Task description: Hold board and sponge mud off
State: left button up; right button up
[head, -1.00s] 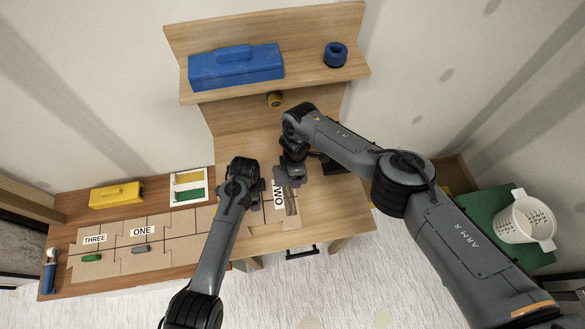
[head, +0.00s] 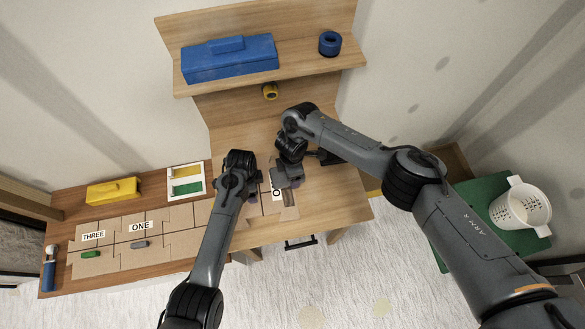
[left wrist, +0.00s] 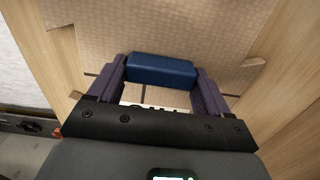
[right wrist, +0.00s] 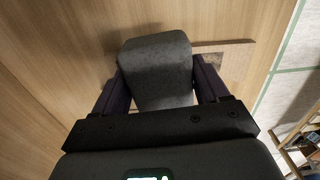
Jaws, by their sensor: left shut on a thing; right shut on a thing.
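The tan board with the TWO label (head: 266,208) lies on the wooden desk, partly covered by my grippers. It fills much of the left wrist view (left wrist: 165,30). My left gripper (head: 252,192) is shut on a blue block (left wrist: 162,70) at the board's surface. My right gripper (head: 287,180) is shut on a dark grey sponge (right wrist: 156,72), low over the board's right part. A brown mud patch (right wrist: 211,61) shows beside the sponge in the right wrist view. The sponge hides part of the board, so I cannot tell whether it touches the mud.
Boards labelled ONE (head: 141,226) and THREE (head: 93,236) lie to the left. A yellow box (head: 113,191) and a white tray (head: 186,170) stand behind them. A shelf holds a blue toolbox (head: 229,59) and a blue ring (head: 330,43). A white basket (head: 520,207) stands right.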

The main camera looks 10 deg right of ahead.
pick_arm(q)
jog(key=shift+f, duration=0.15)
pick_arm(e)
jog(key=shift+s+a+f, duration=0.1)
jog(key=shift+a+f, duration=0.1)
jog(key=shift+f, duration=0.05)
jog(key=shift+a+f, duration=0.1)
